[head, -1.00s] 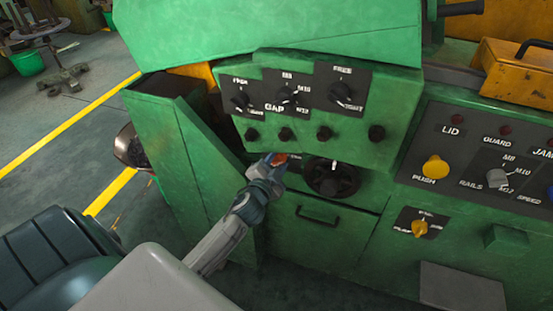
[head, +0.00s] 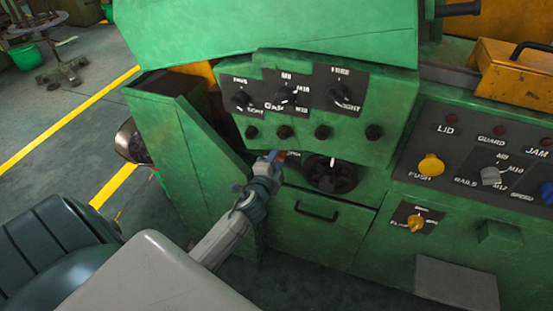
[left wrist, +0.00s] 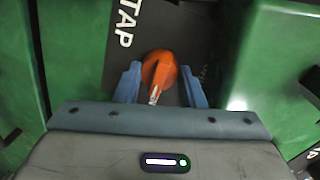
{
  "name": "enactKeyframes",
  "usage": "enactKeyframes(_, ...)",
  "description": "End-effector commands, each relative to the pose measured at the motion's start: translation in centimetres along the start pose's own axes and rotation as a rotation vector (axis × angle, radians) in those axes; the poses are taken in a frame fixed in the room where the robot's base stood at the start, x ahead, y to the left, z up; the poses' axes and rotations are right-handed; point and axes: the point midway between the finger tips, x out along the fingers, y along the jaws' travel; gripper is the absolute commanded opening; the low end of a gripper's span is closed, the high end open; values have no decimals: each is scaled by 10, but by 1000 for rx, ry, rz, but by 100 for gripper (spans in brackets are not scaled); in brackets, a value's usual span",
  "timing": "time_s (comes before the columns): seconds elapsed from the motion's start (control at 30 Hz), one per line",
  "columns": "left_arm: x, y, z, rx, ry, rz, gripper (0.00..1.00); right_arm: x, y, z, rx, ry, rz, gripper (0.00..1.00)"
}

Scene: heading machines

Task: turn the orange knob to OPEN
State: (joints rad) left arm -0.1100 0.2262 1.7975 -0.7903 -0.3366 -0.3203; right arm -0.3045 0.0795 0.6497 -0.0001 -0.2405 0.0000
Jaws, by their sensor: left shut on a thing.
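The orange knob (left wrist: 160,68) sits on a dark plate marked TAP in the left wrist view. Its white pointer mark points down in that picture, towards the gripper body. My left gripper (left wrist: 161,84) has its two blue fingers on either side of the knob and is shut on it. The plate's other lettering is mostly hidden or too small to read. My right gripper is not in view.
A black handwheel (head: 331,178) is close to the right of the knob. The green control box (head: 398,100) with black knobs overhangs just above. A drawer handle (head: 317,213) is below, and a green side panel (head: 165,140) stands to the left.

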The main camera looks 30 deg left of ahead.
Motion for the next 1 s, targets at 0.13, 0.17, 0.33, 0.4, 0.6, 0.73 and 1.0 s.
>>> enactKeyframes(0.13,0,0,0,0,1,0,13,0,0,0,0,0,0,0)
enactKeyframes(0.17,0,0,0,0,1,0,13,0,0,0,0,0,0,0)
enactKeyframes(0.33,0,0,0,-1,1,0,40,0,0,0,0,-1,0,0)
enactKeyframes(0.4,0,0,0,-1,1,0,54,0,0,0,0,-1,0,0)
enactKeyframes(0.6,0,0,0,-1,0,0,58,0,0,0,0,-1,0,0)
enactKeyframes(0.73,-2,1,0,-1,0,0,58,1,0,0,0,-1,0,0)
enactKeyframes(1.0,-39,4,1,-1,1,2,58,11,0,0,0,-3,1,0)
